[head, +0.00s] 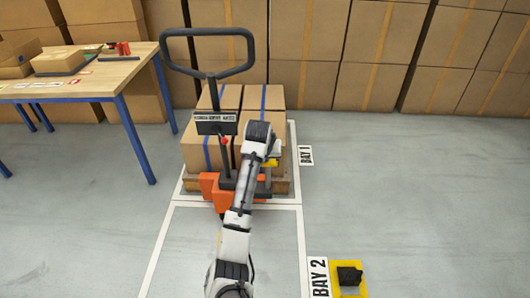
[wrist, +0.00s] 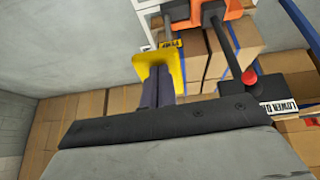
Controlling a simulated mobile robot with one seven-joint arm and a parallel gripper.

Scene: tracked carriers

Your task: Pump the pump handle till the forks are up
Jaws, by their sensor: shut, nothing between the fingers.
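The orange and dark pallet truck (head: 210,190) stands at the near side of a loaded pallet, its big loop handle (head: 166,48) upright. A yellow plate on a dark upright, apparently the pump handle (head: 272,163), is at its right; the plate also shows in the wrist view (wrist: 145,61), beside a small label that seems to read PUMP. My gripper (wrist: 160,70) is shut and empty, its dark fingertips over the yellow plate; I cannot tell if they touch. My arm hides part of the truck. The forks are hidden under the load.
A red-knobbed lever (wrist: 249,76) is beside a LOWER label. Several cartons (head: 253,97) sit on the wooden pallet (head: 287,187) in BAY 1. A table (head: 110,78) stands left. A yellow-based black block (head: 349,276) lies near BAY 2.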

